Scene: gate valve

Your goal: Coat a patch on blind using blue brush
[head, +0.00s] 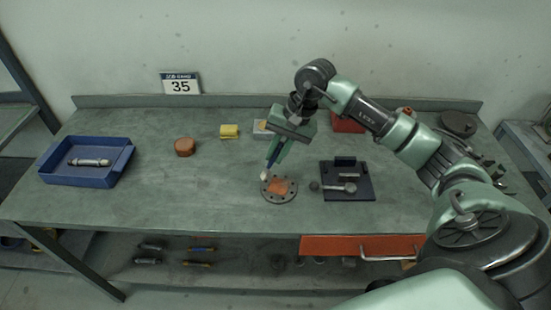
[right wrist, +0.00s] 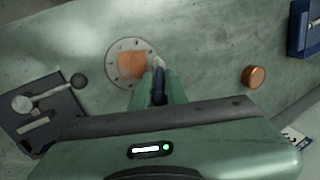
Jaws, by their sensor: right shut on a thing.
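The blind (head: 283,196) is a grey round flange with bolt holes around its rim, lying flat on the bench. An orange-brown patch covers part of its face, and it also shows in the right wrist view (right wrist: 113,75). My right gripper (head: 276,156) is shut on the blue brush (head: 271,161), held tilted with its pale bristle tip down at the left edge of the blind. In the right wrist view the brush's dark blue handle (right wrist: 159,86) sits between the fingers. I cannot tell whether the bristles touch the blind. My left gripper is not in view.
A dark tray (head: 362,193) with metal parts lies right of the blind. A blue bin (head: 122,160) holding a metal piece is at the left. An orange drawer (head: 330,245) is below.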

